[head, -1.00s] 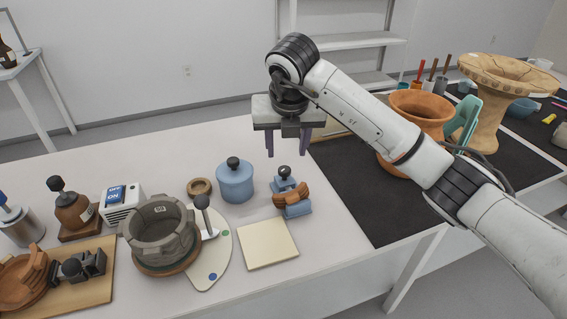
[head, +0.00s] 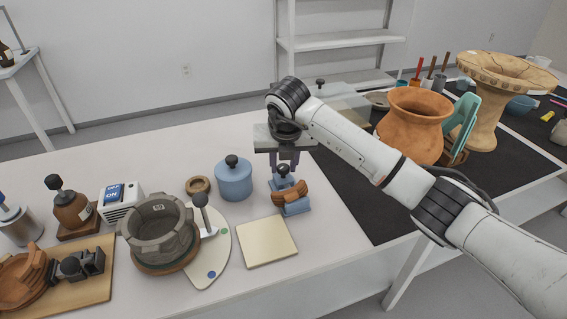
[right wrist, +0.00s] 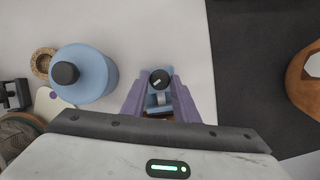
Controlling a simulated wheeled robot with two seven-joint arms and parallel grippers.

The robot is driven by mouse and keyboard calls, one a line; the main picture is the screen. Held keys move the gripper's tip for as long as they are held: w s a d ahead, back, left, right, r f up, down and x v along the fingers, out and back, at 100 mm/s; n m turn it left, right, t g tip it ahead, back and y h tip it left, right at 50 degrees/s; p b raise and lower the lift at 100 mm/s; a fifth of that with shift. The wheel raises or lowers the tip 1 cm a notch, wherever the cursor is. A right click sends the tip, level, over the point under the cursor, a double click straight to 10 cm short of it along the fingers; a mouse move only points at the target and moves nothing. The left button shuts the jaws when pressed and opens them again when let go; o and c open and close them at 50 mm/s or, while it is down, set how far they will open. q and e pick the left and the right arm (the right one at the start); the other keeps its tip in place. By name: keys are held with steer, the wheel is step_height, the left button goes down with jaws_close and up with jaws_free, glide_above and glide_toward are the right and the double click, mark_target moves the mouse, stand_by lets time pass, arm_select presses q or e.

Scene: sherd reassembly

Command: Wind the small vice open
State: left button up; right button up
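The small vice (head: 292,207) is blue with a black knob (head: 284,170) on top. It stands upright on the white table with brown curved sherds (head: 290,190) in its jaws. My right gripper (head: 284,165) points down over the vice, its purple fingers apart on either side of the knob. In the right wrist view the knob (right wrist: 160,79) lies between the fingertips, and the vice body (right wrist: 159,100) is partly hidden below them. I cannot tell whether the fingers touch the knob. My left gripper is not in view.
A blue lidded jar (head: 234,180) stands close left of the vice. A cream tile (head: 266,241) lies in front. A grey stone-like pot (head: 160,235) and a wooden board (head: 98,288) are farther left. A dark mat (head: 365,205) with an orange pot (head: 412,125) lies right.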

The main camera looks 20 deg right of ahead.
steer(key=c, duration=0.5)
steer(key=shift+d, duration=0.1)
steer(key=n+y, duration=0.1)
steer(key=n, duration=0.1)
steer(key=shift+d+n+b, duration=0.15)
steer(key=shift+n+b, duration=0.15)
steer(key=shift+b, duration=0.1)
steer(key=n+y+b, duration=0.1)
steer(key=n, duration=0.2)
steer(key=shift+d+n, duration=0.15)
steer(key=shift+n, duration=0.15)
steer(key=n+y, duration=0.1)
steer(key=n, duration=0.1)
steer(key=n+y, duration=0.1)
steer(key=n, duration=0.1)
steer(key=shift+w+d+g, duration=0.1)
steer(key=shift+g, duration=0.2)
steer(key=shift+n+b, duration=0.3)
steer(key=shift+n, duration=0.5)
